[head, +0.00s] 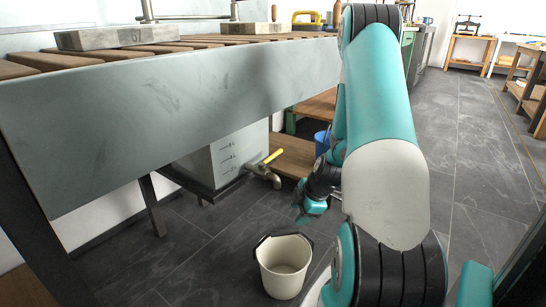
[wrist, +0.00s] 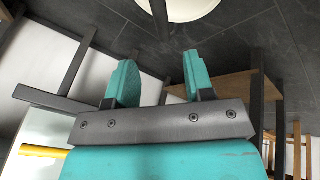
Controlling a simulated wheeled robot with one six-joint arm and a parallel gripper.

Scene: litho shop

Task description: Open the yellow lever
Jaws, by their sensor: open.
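The yellow lever (head: 273,156) sits on top of a metal tap (head: 263,172) that sticks out from a grey tank (head: 225,155) under the workbench. In the wrist view a yellow bar (wrist: 40,152), which looks like the lever, shows at the lower left edge, outside my jaws. My gripper (head: 308,209) is low, to the right of and below the tap, apart from the lever. In the wrist view its two teal fingers (wrist: 157,72) are spread with nothing between them.
A cream bucket (head: 284,282) stands on the dark tiled floor below the tap, near my gripper. The grey workbench (head: 150,110) overhangs the tank at the left. A wooden shelf (head: 290,155) and a blue container (head: 321,143) are behind. The aisle at right is clear.

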